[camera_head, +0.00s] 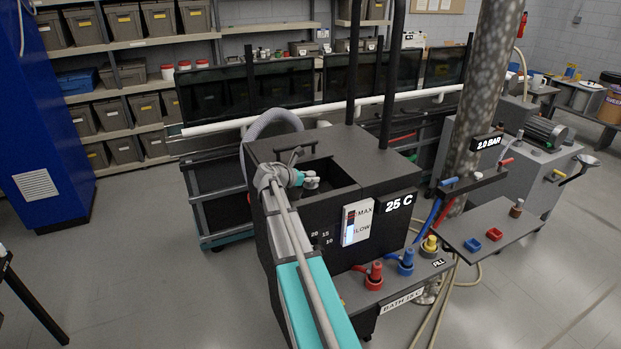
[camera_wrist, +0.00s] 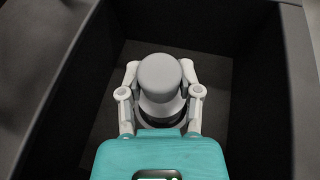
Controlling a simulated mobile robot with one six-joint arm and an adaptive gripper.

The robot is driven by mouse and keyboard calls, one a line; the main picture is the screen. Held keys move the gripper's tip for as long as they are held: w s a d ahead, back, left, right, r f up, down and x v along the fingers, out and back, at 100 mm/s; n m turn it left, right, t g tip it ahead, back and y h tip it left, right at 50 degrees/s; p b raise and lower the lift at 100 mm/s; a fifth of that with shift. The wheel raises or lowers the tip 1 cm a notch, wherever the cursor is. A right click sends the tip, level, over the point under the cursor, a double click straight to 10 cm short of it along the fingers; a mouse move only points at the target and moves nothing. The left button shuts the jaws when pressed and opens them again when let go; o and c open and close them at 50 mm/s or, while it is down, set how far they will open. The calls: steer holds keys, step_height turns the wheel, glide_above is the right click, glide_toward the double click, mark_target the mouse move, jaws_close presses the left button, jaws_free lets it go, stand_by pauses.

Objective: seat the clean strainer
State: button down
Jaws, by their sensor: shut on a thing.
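The strainer (camera_wrist: 160,78) shows as a grey piece with a rounded top and a darker, wider part below. My gripper (camera_wrist: 160,95) is shut on it, one finger on each side. In the head view my gripper (camera_head: 305,179) is at the open well of the black bath unit (camera_head: 276,222), with a small grey part of the strainer (camera_head: 312,183) showing at its tip. In the wrist view the strainer is over or inside the dark, square-walled well (camera_wrist: 255,95). Its lower end is hidden, so I cannot tell whether it touches a seat.
The unit has a 25 C display (camera_head: 399,202) and a level gauge (camera_head: 357,221). Red, blue and yellow fittings (camera_head: 374,275) stand along its front ledge. A small side shelf (camera_head: 492,236) is at the right. Well walls surround the gripper. Floor is clear at the left.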

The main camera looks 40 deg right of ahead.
steer(key=shift+f+b, duration=0.6)
steer(key=shift+f, duration=0.05)
steer(key=shift+c, duration=1)
jaws_free()
steer(key=shift+r, duration=0.15)
steer(key=shift+r+p, duration=1.15)
steer(key=shift+p, duration=0.15)
steer(key=shift+f+b, duration=1.35)
step_height(320, 180, up, 9)
steer(key=p, duration=0.8)
steer(key=shift+f+p, duration=0.1)
steer(key=shift+p, duration=0.3)
steer(key=shift+s, duration=0.1)
